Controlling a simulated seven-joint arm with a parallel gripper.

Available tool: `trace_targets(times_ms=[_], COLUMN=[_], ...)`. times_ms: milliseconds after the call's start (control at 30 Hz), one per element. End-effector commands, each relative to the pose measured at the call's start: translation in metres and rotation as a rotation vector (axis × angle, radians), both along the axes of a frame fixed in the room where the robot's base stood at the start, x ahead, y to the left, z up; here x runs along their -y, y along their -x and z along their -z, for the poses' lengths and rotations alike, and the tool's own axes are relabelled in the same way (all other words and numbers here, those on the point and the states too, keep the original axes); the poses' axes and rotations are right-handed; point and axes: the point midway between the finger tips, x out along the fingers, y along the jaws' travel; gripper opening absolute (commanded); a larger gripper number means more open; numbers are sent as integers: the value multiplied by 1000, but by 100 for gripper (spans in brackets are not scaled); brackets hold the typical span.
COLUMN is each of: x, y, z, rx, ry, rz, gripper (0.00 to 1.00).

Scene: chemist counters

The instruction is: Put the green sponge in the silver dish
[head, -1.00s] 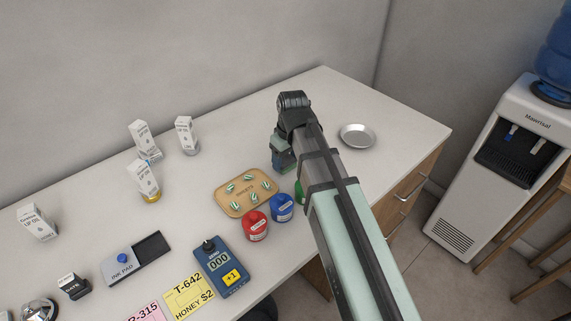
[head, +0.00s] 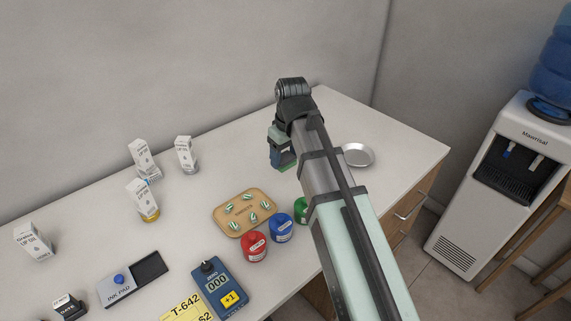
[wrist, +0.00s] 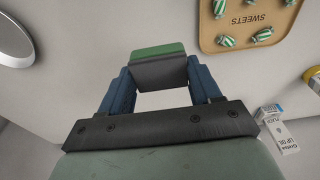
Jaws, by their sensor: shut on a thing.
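My gripper (head: 283,156) is shut on the green sponge (head: 288,163) and holds it above the counter, behind the sweets tray. In the wrist view the sponge (wrist: 158,50) shows as a green face with a dark grey side, between the blue fingers of my gripper (wrist: 160,78). The silver dish (head: 358,155) is a round, shallow, empty dish on the counter, to the right of my gripper and arm. Its edge also shows at the top left of the wrist view (wrist: 12,42).
The sweets tray (head: 222,225), with several striped sweets, lies in front of my gripper. Red (head: 254,247), blue (head: 281,228) and green (head: 301,210) containers stand beside it. Small white boxes (head: 185,153) stand at the left. Counter around the dish is clear.

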Motion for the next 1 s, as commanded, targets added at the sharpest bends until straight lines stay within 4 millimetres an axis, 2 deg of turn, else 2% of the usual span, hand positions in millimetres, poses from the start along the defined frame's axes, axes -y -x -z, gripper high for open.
trace_targets(times_ms=[167,267,567,800,1000], x=[7,23,105,173,220], y=[-3,-8,-39,-74,-102], z=[-11,-12,-8,-8,-10], rx=[1,0,-10,-23,-30], ry=[0,0,3,1,-4], rz=[13,39,176,286,344], gripper=[34,34,34,34,34])
